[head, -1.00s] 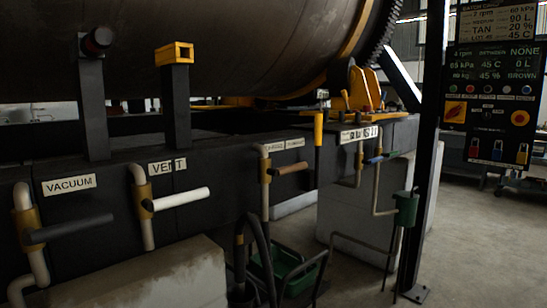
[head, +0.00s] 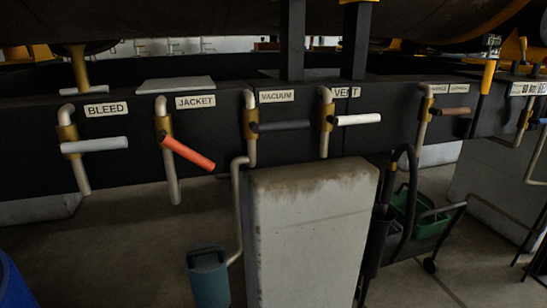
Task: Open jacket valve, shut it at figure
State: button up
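The jacket valve has an orange-red lever (head: 188,153) on a brass body (head: 164,128) in a pale vertical pipe, in the head view left of centre. The JACKET label (head: 195,101) is on the dark beam just above. The lever slants down to the right, while the neighbouring levers lie nearly level. Nothing touches it. My gripper is not in view. No gauge or display figure is readable in this view.
The light-grey BLEED lever (head: 95,145) is to the left; the dark VACUUM lever (head: 282,125) and white VENT lever (head: 357,119) are to the right. A blue rounded object (head: 10,284) is at lower left.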

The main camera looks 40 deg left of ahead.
aim_at(163, 138)
jog(key=u, duration=0.1)
jog(key=i, duration=0.45)
jog(key=u, duration=1.45)
